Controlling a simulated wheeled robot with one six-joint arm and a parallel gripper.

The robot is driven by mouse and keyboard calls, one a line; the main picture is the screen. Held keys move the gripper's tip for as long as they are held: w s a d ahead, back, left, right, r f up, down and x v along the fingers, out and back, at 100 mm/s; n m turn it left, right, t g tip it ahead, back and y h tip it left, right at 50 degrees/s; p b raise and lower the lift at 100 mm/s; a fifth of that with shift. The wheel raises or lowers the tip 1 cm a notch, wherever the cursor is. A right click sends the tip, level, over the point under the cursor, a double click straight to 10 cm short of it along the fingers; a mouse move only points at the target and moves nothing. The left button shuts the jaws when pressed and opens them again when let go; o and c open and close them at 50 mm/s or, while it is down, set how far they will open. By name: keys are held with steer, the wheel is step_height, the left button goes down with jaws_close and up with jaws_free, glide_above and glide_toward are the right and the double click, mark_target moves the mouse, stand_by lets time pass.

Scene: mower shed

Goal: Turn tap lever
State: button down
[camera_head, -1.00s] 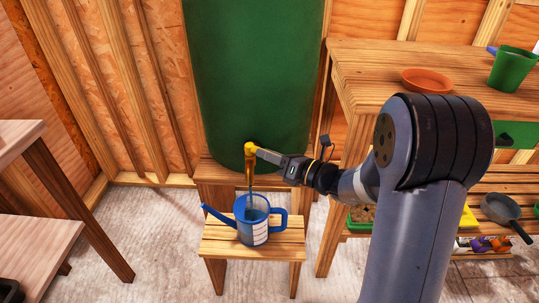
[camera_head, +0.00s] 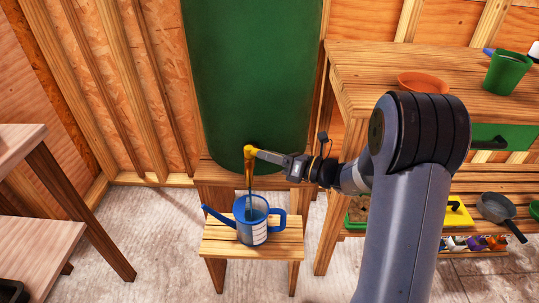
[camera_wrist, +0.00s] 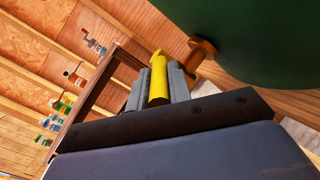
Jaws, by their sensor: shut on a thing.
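The yellow tap lever (camera_head: 250,153) is on a brass tap at the foot of the green barrel (camera_head: 252,80). My gripper (camera_head: 262,154) reaches in from the right and is shut on the lever. In the wrist view the yellow lever (camera_wrist: 158,78) sits between the two grey fingers of my gripper (camera_wrist: 158,90), with the brass tap (camera_wrist: 202,54) beside it at the barrel. A thin dark stream (camera_head: 251,188) runs from the tap down to the blue watering can (camera_head: 243,228), which stands upright below.
The can stands on a small wooden stool (camera_head: 222,246). A wooden bench (camera_head: 400,60) at right bears an orange saucer (camera_head: 423,82) and a green pot (camera_head: 508,71). A lower shelf there holds a grey pan (camera_head: 497,207). Pale floor is free left of the stool.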

steer(key=c, duration=1.3)
jaws_free()
step_height(320, 180, up, 10)
steer(key=p, duration=0.4)
